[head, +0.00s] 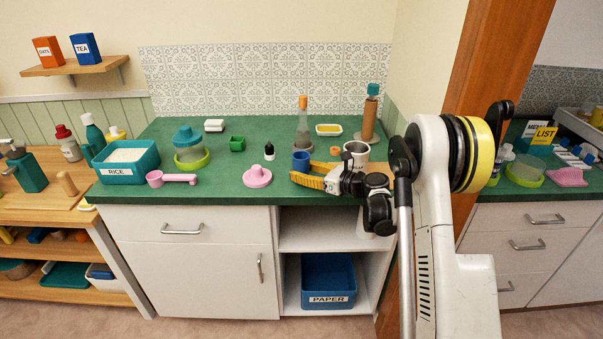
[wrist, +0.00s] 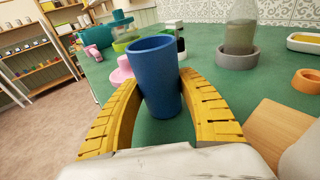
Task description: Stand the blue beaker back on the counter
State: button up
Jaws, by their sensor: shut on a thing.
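The blue beaker (head: 301,161) is near the front edge of the green counter (head: 222,184), right of its middle. In the wrist view the beaker (wrist: 155,75) has its open mouth up and leans slightly. My gripper (head: 302,171) has its yellow fingers on either side of the beaker, shut on it. In the wrist view the fingers of my gripper (wrist: 160,82) press the beaker's sides. The beaker's base is partly hidden by a finger in the head view. I cannot tell whether it touches the counter.
A bottle with an orange top (head: 303,130) stands behind the beaker. A pink lid (head: 257,177) and dark little bottle (head: 269,151) are to its left. An orange ring (head: 335,151) and metal mug (head: 356,150) are to its right. Counter space is free left of the pink lid.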

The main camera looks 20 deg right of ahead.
jog(key=shift+f, duration=0.1)
jog(key=shift+f, duration=0.15)
jog(key=o, duration=1.4)
